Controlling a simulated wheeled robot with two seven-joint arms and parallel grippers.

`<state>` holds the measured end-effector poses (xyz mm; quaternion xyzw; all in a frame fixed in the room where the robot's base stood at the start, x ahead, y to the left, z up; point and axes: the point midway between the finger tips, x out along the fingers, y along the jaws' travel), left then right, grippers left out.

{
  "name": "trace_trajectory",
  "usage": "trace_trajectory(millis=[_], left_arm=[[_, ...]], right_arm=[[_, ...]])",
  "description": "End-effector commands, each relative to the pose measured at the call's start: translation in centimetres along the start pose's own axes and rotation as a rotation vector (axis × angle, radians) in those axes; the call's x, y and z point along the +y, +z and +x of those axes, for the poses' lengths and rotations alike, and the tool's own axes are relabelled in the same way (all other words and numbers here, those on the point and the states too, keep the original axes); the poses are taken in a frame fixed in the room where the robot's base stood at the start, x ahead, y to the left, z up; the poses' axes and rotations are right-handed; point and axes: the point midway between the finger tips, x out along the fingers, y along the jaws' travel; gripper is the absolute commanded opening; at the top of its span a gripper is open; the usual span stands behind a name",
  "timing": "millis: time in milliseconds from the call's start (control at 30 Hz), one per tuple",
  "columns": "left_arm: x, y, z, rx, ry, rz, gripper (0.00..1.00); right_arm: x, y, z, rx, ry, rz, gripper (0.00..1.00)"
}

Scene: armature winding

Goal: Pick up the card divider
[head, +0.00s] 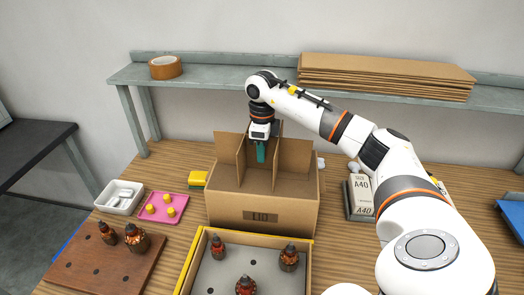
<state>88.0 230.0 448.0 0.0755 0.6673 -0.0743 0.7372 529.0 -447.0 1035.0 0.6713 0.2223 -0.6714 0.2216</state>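Whether the fingers are open or shut on card does not show. My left gripper is out of view.
A yellow-rimmed tray (186,272) with several wound armatures stands in front of the box. A wooden board (75,268), pink tray (150,218) and white bin (107,209) are left. A shelf (215,74) with tape and flat cardboard runs behind; A40 cartons (361,190) stand right.

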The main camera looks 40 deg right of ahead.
Motion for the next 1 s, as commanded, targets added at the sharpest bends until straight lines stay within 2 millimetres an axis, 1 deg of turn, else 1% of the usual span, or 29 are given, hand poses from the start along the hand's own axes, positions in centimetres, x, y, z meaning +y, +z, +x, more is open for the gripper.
trace_trajectory(millis=[100, 133, 300, 633, 733, 867, 1000], left_arm=[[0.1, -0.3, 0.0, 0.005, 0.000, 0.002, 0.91], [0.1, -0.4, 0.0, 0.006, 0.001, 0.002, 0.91], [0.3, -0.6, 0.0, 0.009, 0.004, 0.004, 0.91], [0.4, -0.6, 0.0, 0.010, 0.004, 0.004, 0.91], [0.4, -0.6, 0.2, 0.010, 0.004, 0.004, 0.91], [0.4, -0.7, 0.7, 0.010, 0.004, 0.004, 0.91], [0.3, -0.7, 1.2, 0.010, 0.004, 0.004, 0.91]], right_arm=[[0.0, 0.0, 0.0, 0.000, 0.000, 0.000, 0.29], [0.0, 0.0, 0.0, 0.000, 0.000, 0.000, 0.27], [0.0, 0.0, 0.0, 0.000, 0.000, 0.000, 0.00], [0.0, 0.0, -0.1, 0.000, 0.000, 0.000, 0.00], [0.0, -0.1, -0.7, 0.002, 0.001, 0.000, 0.00], [0.1, -0.1, -2.6, 0.006, 0.003, -0.001, 0.00], [0.1, -0.1, -5.6, 0.006, 0.004, -0.001, 0.00]])
